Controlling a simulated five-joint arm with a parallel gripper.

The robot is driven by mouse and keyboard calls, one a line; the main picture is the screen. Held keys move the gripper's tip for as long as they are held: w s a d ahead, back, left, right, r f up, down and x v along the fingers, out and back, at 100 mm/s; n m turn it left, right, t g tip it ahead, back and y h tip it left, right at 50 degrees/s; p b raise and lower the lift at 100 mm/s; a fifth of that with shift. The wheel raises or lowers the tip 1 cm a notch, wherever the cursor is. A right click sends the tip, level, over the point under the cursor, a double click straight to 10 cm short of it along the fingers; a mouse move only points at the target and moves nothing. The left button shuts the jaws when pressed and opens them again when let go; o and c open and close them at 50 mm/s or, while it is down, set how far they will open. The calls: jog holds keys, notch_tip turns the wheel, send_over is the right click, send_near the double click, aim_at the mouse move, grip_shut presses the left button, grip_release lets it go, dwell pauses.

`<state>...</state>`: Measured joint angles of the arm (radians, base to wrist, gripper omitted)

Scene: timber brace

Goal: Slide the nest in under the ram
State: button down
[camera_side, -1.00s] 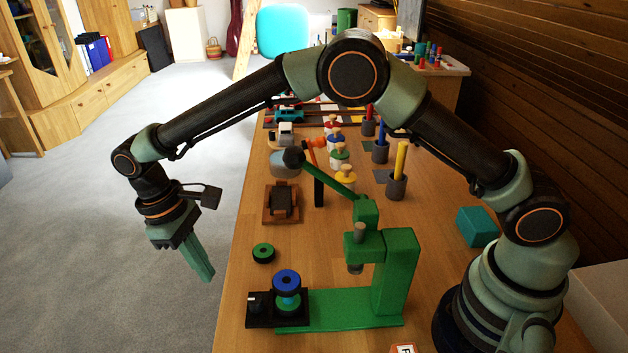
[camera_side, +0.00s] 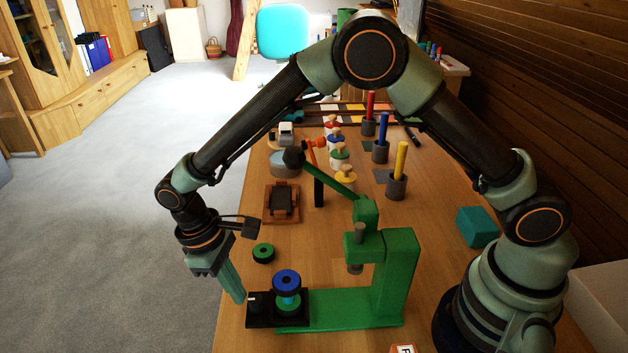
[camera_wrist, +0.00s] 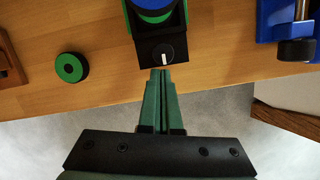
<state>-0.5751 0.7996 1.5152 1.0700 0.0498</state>
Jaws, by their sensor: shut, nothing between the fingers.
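The nest is a black sliding block (camera_side: 258,309) at the left end of the green press base (camera_side: 340,310). It carries a green ring (camera_side: 288,303) with a blue ring (camera_side: 286,279) above it. The ram (camera_side: 356,260) hangs from the green press head, to the right of the nest and above the base. My gripper (camera_side: 241,297) is shut and empty, its tips just left of the nest's outer end. In the wrist view my fingertips (camera_wrist: 163,74) are at the nest's near edge, by a knob with a white mark (camera_wrist: 162,54); I cannot tell whether they touch.
A loose green ring (camera_side: 263,253) lies on the table behind the nest. A brown wooden block (camera_side: 282,202) and several pegs and weights stand farther back. The press lever (camera_side: 325,174) slants up left. The table's left edge runs close to the nest.

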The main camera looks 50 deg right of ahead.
aim_at(279, 278)
jog(key=s+d, duration=0.8)
jog(key=shift+s+d, duration=0.2)
dwell(0.5)
jog(key=shift+w+a, duration=0.15)
jog(key=shift+w, duration=0.1)
jog(key=w, duration=0.1)
jog(key=w+a, duration=0.1)
jog(key=w+a+r, duration=0.1)
jog(key=shift+w+r, duration=0.1)
jog(key=shift+w, duration=0.2)
jog(key=v, duration=0.8)
jog(key=shift+r, duration=0.45)
jog(key=shift+r, duration=0.1)
